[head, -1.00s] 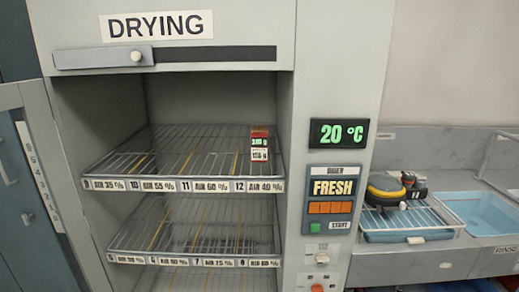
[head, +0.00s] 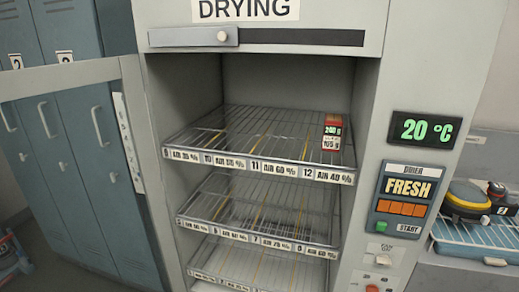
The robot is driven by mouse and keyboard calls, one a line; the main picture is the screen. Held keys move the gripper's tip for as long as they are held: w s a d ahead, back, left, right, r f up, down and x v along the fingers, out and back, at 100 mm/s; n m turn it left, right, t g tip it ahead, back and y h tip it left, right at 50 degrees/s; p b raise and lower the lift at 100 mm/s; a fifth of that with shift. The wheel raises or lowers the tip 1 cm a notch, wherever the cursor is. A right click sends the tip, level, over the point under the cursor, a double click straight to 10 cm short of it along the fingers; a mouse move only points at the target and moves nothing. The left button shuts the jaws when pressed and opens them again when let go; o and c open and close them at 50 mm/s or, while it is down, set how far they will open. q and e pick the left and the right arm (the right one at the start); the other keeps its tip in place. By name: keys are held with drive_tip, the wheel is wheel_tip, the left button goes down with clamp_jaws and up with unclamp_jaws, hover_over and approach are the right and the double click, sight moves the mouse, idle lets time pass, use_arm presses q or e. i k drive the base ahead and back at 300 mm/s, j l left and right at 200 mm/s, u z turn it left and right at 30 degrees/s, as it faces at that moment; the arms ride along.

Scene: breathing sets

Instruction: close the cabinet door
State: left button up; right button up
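The drying cabinet (head: 425,75) stands in front of me, labelled DRYING. Its door (head: 133,125) is open, swung out to the left; its light grey frame surrounds a clear pane or opening through which blue lockers show. A white strip label runs down the door's edge by the hinge side. Inside are wire shelves (head: 235,150) with number and AIR labels. Neither of my grippers is in view.
Blue lockers (head: 85,150) stand behind the door at the left. A control panel (head: 402,200) reads FRESH, below a 20 °C display (head: 425,130). A yellow and black device (head: 467,197) sits on a rack at the right. Something red and blue lies on the floor at lower left.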

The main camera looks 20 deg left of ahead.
sight(15, 84)
drive_tip(key=k+j+u, duration=0.1)
drive_tip(key=j+u, duration=0.25)
drive_tip(key=j, duration=0.35)
drive_tip(key=j+u, duration=0.4)
drive_tip(key=j, duration=0.35)
drive_tip(key=j+u, duration=0.35)
drive_tip(key=j, duration=0.4)
